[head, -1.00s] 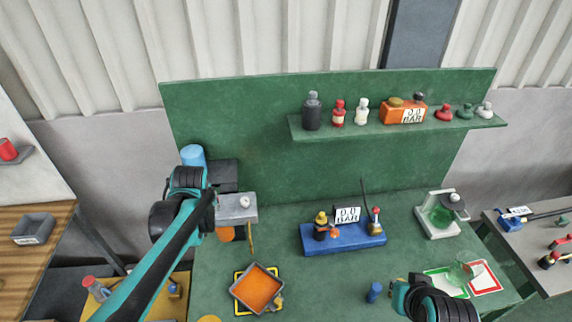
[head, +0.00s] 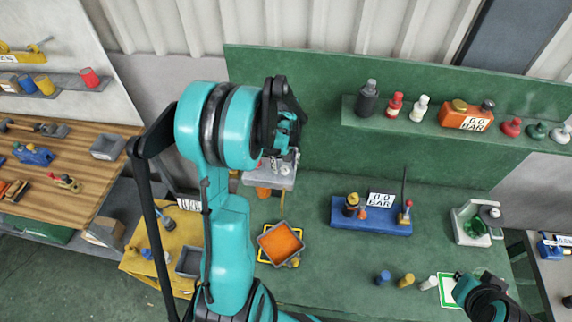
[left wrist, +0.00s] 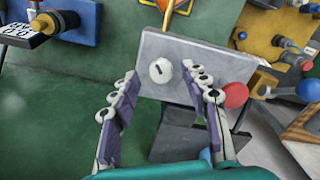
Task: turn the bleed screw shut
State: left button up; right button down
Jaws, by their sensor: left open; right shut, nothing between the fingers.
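The bleed screw is a white round head with a dark slot (left wrist: 161,70), set in the face of a grey block (left wrist: 182,50). In the head view the screw (head: 285,169) shows just below my left gripper, on the grey block (head: 262,180). My left gripper (head: 284,143) is open in front of the block. In the left wrist view its two fingers (left wrist: 164,88) stand apart on either side of the screw, with a gap to it; contact is not visible. My right gripper (head: 468,288) is shut and empty at the lower right, partly out of frame.
An orange-filled tray (head: 262,252) lies in front of the block. A blue gauge stand (head: 371,216) sits to its right. Small blue (head: 383,278) and yellow (head: 406,280) bottles stand near the right gripper. A shelf (head: 440,128) of bottles hangs behind.

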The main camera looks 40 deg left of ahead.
pick_arm(q)
jog(key=shift+s+f, duration=0.1)
jog(key=shift+f, duration=0.45)
grip_shut()
jog(key=m+b, duration=0.2)
jog(key=m, duration=0.1)
jog(key=shift+f+b, duration=0.1)
jog(key=shift+b, duration=0.25)
jog(key=shift+m+b, duration=1.15)
jog(key=shift+m, duration=1.25)
grip_release()
